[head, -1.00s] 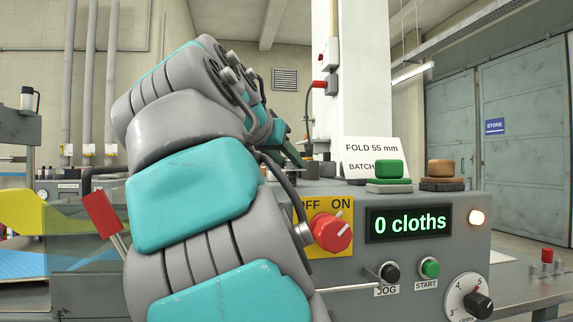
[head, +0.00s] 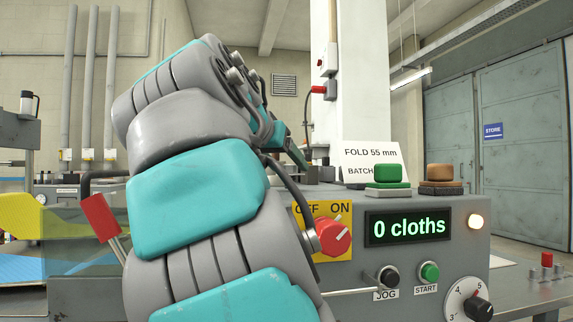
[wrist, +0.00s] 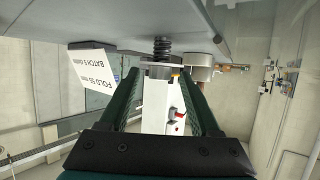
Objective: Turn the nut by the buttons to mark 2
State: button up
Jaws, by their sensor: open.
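In the wrist view my gripper (wrist: 160,79) is open, its dark green fingers spread to either side of the picture's middle. Beyond the fingertips, between them in the picture, a dark coil spring (wrist: 162,49) hangs from the grey surface, with a pale flat piece (wrist: 158,68) at its end that may be the nut. I cannot tell whether the fingers touch it. No mark numbers are readable there. In the head view my arm covers the left of the panel, and the nut is not clearly visible.
The fold card (head: 371,161) stands behind the buttons. The panel front has a red switch (head: 334,235), a display (head: 408,227) reading 0 cloths, a JOG knob (head: 388,277), a START button (head: 429,272) and a numbered dial (head: 478,306). A red-handled lever (head: 101,217) is left of my arm.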

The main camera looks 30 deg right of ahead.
jog(key=v, duration=0.6)
jog(key=shift+r, duration=0.1)
jog(key=shift+s+a+r, duration=0.15)
jog(key=shift+s+a, duration=0.2)
jog(key=shift+a, duration=0.1)
